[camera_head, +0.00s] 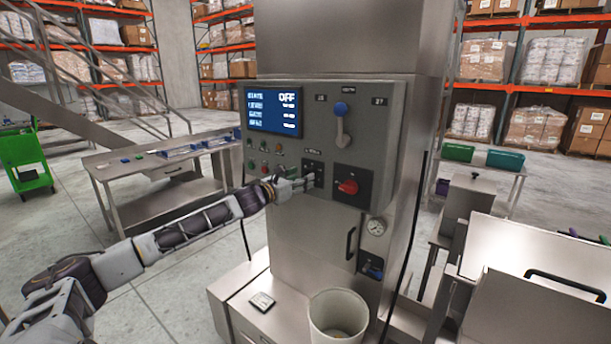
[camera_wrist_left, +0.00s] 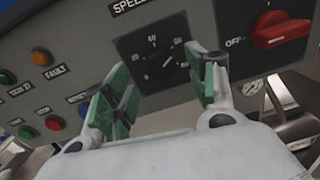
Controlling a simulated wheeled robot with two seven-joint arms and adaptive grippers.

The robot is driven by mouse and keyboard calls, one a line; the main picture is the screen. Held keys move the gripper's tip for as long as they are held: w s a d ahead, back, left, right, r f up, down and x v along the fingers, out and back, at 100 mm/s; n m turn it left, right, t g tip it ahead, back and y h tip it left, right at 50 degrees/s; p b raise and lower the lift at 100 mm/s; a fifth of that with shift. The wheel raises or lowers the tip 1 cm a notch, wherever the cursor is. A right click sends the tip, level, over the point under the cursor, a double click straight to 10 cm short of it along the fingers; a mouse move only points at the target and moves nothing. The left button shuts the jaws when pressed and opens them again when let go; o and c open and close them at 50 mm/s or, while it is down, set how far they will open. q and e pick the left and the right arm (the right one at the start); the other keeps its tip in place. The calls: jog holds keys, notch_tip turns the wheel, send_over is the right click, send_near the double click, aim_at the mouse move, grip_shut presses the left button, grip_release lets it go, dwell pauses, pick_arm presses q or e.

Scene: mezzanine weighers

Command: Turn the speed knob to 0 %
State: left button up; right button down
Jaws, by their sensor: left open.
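The black speed knob (camera_wrist_left: 160,66) sits on a dark square dial plate in the left wrist view, with a number scale around it and a partly cut-off SPEED label above. Where its pointer stands is too small to tell. My left gripper (camera_wrist_left: 165,92) is open, its green-padded fingers spread below and to either side of the dial, with nothing between them. In the head view my left gripper (camera_head: 305,183) reaches the lower part of the grey control panel (camera_head: 290,150) and partly covers the dial plate (camera_head: 313,170). My right gripper is not in view.
A red rotary switch (camera_head: 348,187) marked OFF is close right of the dial. Lamps and buttons (camera_wrist_left: 53,122) are on the left. A blue-knobbed lever (camera_head: 341,110) and a display (camera_head: 273,111) reading OFF are above. A white bucket (camera_head: 338,305) stands below.

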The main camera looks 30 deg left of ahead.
pick_arm(q)
jog(key=shift+w+d+p, duration=0.2)
jog(key=shift+w+p, duration=0.45)
jog(key=shift+w, duration=0.8)
jog(key=shift+c, duration=0.5)
jog(key=c, duration=0.9)
